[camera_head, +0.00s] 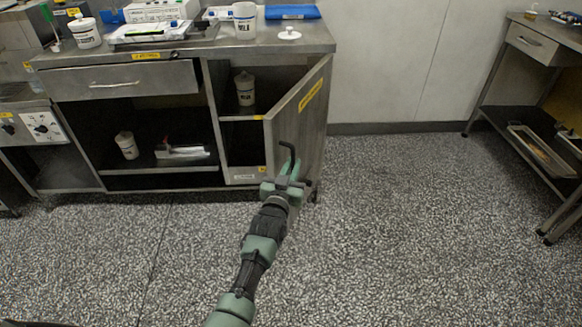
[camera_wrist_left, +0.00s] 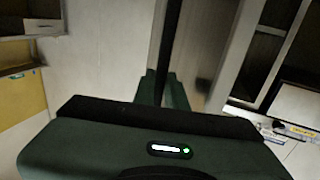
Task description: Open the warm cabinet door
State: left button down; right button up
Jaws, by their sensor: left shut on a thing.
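The warm cabinet door (camera_head: 296,122), grey metal with a yellow label, stands swung open to the right of its compartment. A white lidded jar (camera_head: 245,90) shows on the shelf inside. My left gripper (camera_head: 287,176) is at the door's near edge, shut on the dark door handle (camera_head: 291,151). In the left wrist view the handle (camera_wrist_left: 168,40) runs up as a dark bar from between the green fingers (camera_wrist_left: 162,92). The lower end of the handle is hidden by the gripper. My right gripper is not in view.
A closed drawer (camera_head: 120,81) and an open shelf are left of the compartment. Speckled floor (camera_head: 400,220) is clear to the right, up to another table (camera_head: 525,80).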

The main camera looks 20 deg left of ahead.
pick_arm(q)
jog(key=c, duration=1.7)
grip_release()
jog(key=shift+w+r, duration=0.1)
jog(key=shift+r, duration=0.15)
jog(key=shift+c, duration=0.2)
jog(key=shift+w+d+f, duration=0.1)
jog(key=shift+f, duration=0.1)
